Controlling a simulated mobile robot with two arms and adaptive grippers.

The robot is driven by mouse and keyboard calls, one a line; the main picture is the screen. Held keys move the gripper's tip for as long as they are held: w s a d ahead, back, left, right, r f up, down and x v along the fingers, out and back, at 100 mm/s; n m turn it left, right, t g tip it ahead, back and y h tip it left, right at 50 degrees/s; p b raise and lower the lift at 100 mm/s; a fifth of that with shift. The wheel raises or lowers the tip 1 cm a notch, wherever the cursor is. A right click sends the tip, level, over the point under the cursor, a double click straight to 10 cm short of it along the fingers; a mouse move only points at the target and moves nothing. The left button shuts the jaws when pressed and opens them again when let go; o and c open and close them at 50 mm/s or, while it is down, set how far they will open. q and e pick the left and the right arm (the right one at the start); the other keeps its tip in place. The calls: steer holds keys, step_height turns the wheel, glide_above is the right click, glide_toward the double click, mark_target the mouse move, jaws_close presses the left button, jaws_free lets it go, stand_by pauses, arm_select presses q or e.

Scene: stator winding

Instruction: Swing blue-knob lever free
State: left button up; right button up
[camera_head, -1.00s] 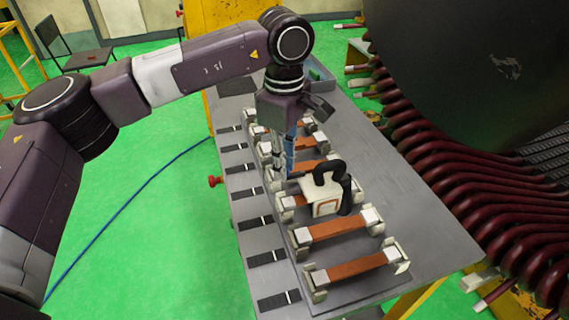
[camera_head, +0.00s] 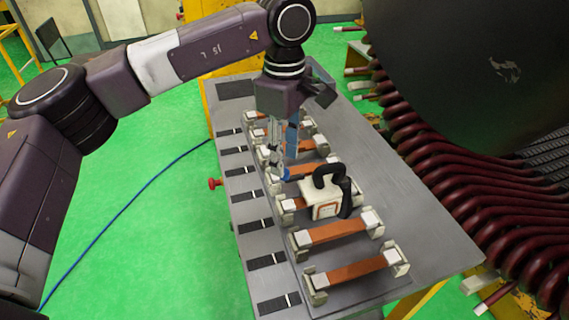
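A white block-shaped tool (camera_head: 322,203) with a thick black handle (camera_head: 330,172) sits over one of the copper bars on the table. A small blue knob (camera_head: 285,174) shows at its left, at the end of what looks like a short lever. My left gripper (camera_head: 281,165) points down right at the knob, with its fingertips at or just above it. The fingers overlap the knob and the fixtures behind, so I cannot tell whether they are closed on it. My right gripper is not in view.
Copper bars (camera_head: 345,230) in pale end clamps run in a row along the grey table (camera_head: 425,240). A red knob (camera_head: 214,183) sticks out from the table's left edge. The large stator with dark red coil ends (camera_head: 440,165) stands close on the right.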

arm_select(q)
step_height(320, 180, up, 9)
steer(key=shift+f, duration=0.15)
stand_by(0.4)
